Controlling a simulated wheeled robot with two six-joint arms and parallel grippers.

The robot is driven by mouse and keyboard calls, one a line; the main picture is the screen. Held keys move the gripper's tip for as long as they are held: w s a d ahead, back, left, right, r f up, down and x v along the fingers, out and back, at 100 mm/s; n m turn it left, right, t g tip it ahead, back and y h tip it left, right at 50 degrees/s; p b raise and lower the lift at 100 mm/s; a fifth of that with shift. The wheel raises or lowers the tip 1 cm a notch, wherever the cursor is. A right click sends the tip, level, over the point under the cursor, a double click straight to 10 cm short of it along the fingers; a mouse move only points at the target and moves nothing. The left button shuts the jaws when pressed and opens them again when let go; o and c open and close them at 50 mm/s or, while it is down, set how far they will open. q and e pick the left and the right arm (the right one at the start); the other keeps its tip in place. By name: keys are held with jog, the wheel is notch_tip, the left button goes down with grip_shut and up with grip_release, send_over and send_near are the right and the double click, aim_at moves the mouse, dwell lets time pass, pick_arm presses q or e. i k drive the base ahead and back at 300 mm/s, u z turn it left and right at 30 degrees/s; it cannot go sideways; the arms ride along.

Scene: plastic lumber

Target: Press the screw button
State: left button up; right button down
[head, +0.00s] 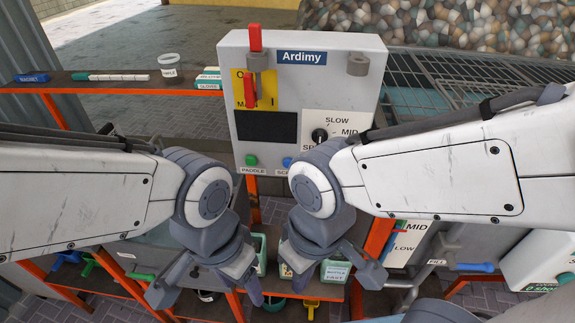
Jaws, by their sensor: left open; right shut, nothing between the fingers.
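The grey control box (225,60), marked Ardimy, stands upright in the middle of the head view. The blue button (287,162) sits low on its front panel. The label under it starts with "SC", and the rest is hidden behind my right arm. A green button (251,160) labelled PADDLE is to its left. My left gripper (207,296) is open and empty, below and left of the buttons. My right gripper (336,282) is shut with nothing in it, below and right of the blue button. Both grippers point down and are apart from the panel.
A red lever (250,90) and a knob (319,135) marked SLOW and MID are on the panel. A shelf (50,86) with a grey cup (170,67) is at left. Small bins (335,272) stand on a lower shelf near my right gripper.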

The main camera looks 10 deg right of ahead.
aim_at(286, 162)
jog(key=z, duration=0.7)
jog(key=k, duration=0.95)
jog(key=u, duration=0.85)
jog(key=i, duration=0.5)
